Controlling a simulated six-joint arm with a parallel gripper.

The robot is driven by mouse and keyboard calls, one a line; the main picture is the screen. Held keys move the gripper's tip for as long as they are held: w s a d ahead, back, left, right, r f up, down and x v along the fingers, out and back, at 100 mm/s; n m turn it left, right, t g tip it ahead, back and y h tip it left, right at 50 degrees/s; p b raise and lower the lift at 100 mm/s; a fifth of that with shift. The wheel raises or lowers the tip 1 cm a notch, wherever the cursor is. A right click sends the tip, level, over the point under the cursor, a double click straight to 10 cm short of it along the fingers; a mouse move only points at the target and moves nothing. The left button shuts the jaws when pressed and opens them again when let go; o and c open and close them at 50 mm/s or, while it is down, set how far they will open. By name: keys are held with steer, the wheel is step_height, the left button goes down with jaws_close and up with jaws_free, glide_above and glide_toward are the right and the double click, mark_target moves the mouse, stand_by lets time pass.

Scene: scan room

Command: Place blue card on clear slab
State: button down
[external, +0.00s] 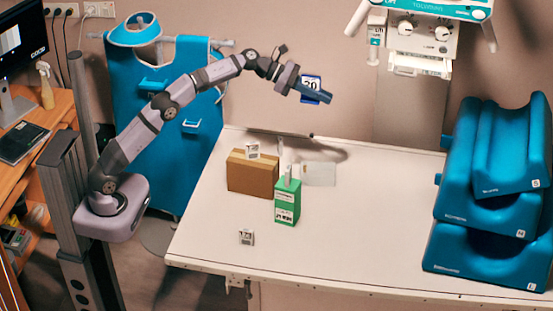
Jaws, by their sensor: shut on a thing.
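My gripper (318,95) is in the air above the back part of the table and points to the right. The fingers hide the card's lower part. The clear slab (320,175) is a pale, see-through rectangle on the table, below the gripper and right of the green box. I see nothing on the slab. The card is well above it and apart from it.
Blue foam cushions (490,215) fill the right end. The table's middle is clear.

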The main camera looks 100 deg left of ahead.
mark_target(320, 169)
steer(key=f, duration=1.8)
steer(key=a+f, duration=0.1)
steer(key=f, duration=0.8)
steer(key=shift+w+a+f+p, duration=0.1)
steer(key=shift+w+f+p, duration=0.05)
steer(key=shift+f+p, duration=0.2)
steer(key=shift+f, duration=0.1)
steer(key=c, duration=2.2)
jaws_free()
steer(key=o, duration=0.4)
steer(key=shift+c, duration=0.2)
